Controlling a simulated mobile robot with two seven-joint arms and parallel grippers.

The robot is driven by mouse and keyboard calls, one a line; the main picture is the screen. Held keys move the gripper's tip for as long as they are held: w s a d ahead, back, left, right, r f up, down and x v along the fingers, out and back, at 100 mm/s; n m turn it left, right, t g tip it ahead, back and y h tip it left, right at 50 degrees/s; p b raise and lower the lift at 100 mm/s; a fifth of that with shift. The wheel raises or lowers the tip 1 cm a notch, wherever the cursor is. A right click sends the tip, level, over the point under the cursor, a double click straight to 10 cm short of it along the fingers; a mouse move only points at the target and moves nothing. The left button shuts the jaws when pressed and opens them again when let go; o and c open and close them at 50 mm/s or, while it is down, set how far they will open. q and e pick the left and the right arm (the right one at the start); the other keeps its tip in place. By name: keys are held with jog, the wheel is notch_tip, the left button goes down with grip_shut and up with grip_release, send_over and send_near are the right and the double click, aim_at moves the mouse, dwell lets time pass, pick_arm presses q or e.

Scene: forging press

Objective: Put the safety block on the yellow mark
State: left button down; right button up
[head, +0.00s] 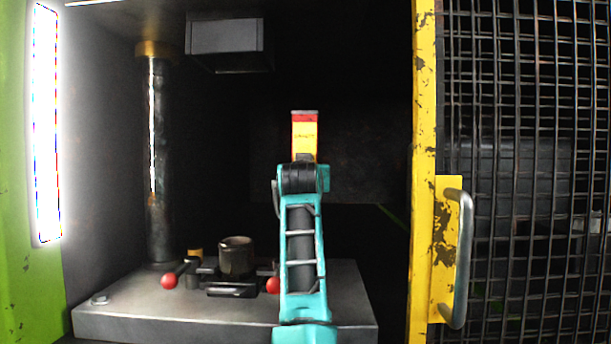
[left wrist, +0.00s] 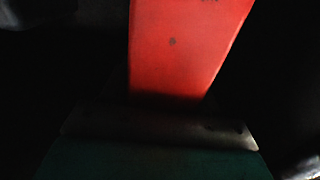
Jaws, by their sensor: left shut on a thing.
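The safety block (head: 304,135) is an upright yellow bar with a red, grey-edged top. My left gripper (head: 304,163), on its teal arm, is shut around its lower part and holds it up in the press opening, above and to the right of the die. In the left wrist view a red face of the block (left wrist: 185,50) fills the upper middle; that view is otherwise dark. I cannot make out the yellow mark; my arm hides part of the press bed (head: 130,318). My right gripper is not in view.
A round die (head: 236,257) sits on the bed between clamps with red knobs (head: 169,281). A thick column (head: 158,160) stands at left, and the press head (head: 230,43) hangs above. A yellow door frame (head: 423,120) with mesh borders the opening at right.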

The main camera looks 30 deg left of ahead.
pick_arm(q)
jog(key=shift+r, duration=0.1)
jog(key=shift+c, duration=1.4)
grip_release()
jog(key=shift+s+d, duration=0.1)
jog(key=b+v, duration=0.2)
jog(key=v, duration=1)
